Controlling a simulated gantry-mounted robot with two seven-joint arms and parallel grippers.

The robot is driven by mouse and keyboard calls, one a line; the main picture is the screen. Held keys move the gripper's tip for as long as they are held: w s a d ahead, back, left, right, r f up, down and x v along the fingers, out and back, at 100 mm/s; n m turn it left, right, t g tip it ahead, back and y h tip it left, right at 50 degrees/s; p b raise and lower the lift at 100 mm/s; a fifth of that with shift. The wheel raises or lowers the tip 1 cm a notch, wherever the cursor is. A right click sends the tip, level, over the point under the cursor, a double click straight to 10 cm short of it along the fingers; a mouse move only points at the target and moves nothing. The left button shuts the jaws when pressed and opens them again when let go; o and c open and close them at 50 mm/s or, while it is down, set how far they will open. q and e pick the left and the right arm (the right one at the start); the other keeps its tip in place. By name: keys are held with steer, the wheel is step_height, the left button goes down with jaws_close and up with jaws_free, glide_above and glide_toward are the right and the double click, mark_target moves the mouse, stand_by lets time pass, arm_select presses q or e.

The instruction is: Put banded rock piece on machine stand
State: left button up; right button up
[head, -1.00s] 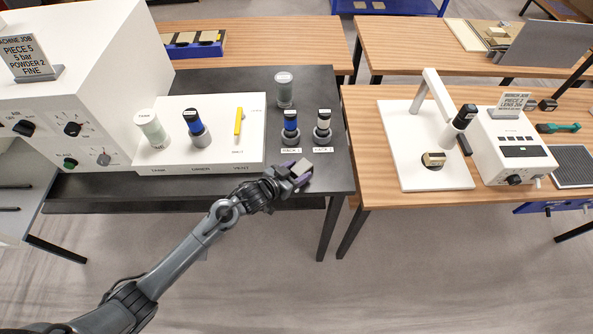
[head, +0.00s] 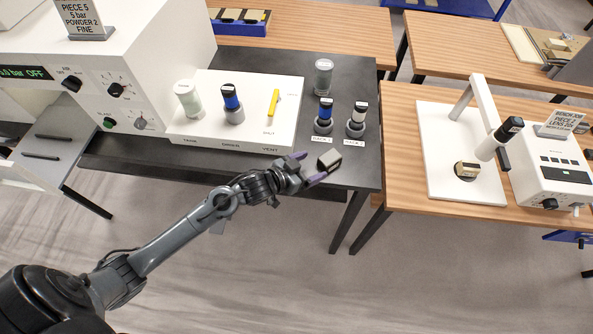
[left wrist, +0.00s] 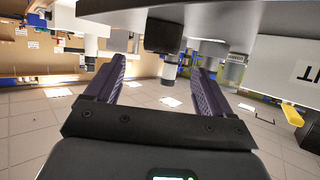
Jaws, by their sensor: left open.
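I cannot tell for sure which piece is the banded one. My right gripper is not in view.
Behind the block stand two labelled holders with a blue-banded (head: 325,115) and a white-banded cylinder (head: 357,118). A white panel (head: 250,100) with a yellow lever (head: 273,103) lies left. The big white machine (head: 130,50) is far left. A floor gap separates the tables.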

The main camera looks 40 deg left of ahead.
arm_select(q)
steer(key=s+f+g+y, duration=0.1)
steer(key=s+g, duration=0.3)
steer(key=s, duration=0.9)
steer(key=s+d+f+n+g+y, duration=0.1)
steer(key=s+g+y, duration=0.2)
steer(key=s, duration=1)
steer(key=shift+s+d+f+n+g, duration=0.3)
steer(key=shift+s+g, duration=0.1)
steer(key=shift+g, duration=0.7)
steer(key=shift+r, duration=0.1)
